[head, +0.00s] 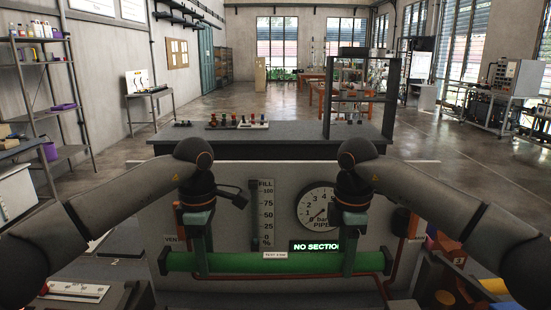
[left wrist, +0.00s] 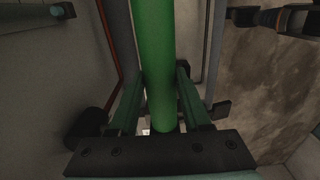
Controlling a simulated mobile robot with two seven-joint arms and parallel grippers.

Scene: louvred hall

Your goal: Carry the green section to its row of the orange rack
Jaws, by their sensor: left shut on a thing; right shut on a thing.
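The green section (head: 235,263) is a long green pipe lying level across the front of the pale test panel (head: 285,185). My left gripper (head: 201,264) is shut on it near its left end. My right gripper (head: 349,264) is shut on it near its right end. In the left wrist view the green section (left wrist: 158,60) runs between the two fingers of the left gripper (left wrist: 160,105). The panel's display (head: 316,246) reads "NO SECTION". I cannot clearly identify the orange rack; a few orange parts show at the lower right.
The panel carries a round gauge (head: 319,207) and a fill scale (head: 266,212). Behind it stands a dark bench (head: 270,137) with small parts on it. A metal shelf (head: 45,100) stands at the left. Open floor (head: 440,150) lies at the right, beyond the bench.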

